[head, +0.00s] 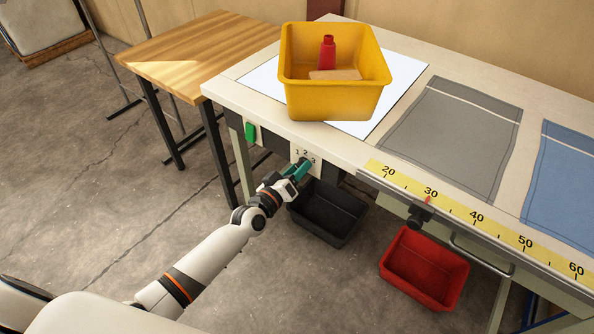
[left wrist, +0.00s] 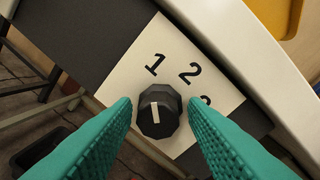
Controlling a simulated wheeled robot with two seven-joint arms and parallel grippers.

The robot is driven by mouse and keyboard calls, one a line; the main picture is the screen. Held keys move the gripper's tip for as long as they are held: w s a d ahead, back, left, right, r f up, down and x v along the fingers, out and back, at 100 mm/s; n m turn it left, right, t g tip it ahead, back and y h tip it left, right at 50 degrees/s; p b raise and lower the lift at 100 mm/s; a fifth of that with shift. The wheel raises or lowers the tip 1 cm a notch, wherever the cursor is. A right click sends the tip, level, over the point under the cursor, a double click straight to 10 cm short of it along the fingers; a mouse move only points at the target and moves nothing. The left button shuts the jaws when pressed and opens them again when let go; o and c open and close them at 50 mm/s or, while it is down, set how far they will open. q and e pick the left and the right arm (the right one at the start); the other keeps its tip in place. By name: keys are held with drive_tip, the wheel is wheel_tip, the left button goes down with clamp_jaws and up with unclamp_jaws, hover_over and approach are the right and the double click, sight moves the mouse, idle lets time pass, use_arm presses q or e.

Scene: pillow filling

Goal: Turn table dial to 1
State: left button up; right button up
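The table dial is a black faceted knob (left wrist: 158,112) on a white plate (left wrist: 120,75) marked 1, 2 and 3, tilted in the left wrist view. Its white mark runs roughly up and down in that view, roughly in line with the 1. The 3 is partly covered by a finger. In the head view the plate (head: 304,155) is on the table's front, and the knob is hidden by my gripper. My left gripper (head: 298,171) has teal fingers, apart on either side of the knob, with gaps visible. My right gripper is out of view.
A yellow bin (head: 335,105) with a red bottle (head: 327,52) stands on the table above the dial. A green switch (head: 250,132) is left of the plate. Black (head: 325,225) and red (head: 425,280) bins sit below. A ruler strip (head: 475,217) lines the front edge.

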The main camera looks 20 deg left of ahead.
use_arm(q)
drive_tip(key=shift+o, duration=0.7)
drive_tip(key=shift+s, duration=0.1)
drive_tip(key=v, duration=1.1)
drive_tip(key=shift+s+a+p, duration=0.15)
drive_tip(key=shift+s+p, duration=0.15)
drive_tip(key=shift+s, duration=0.1)
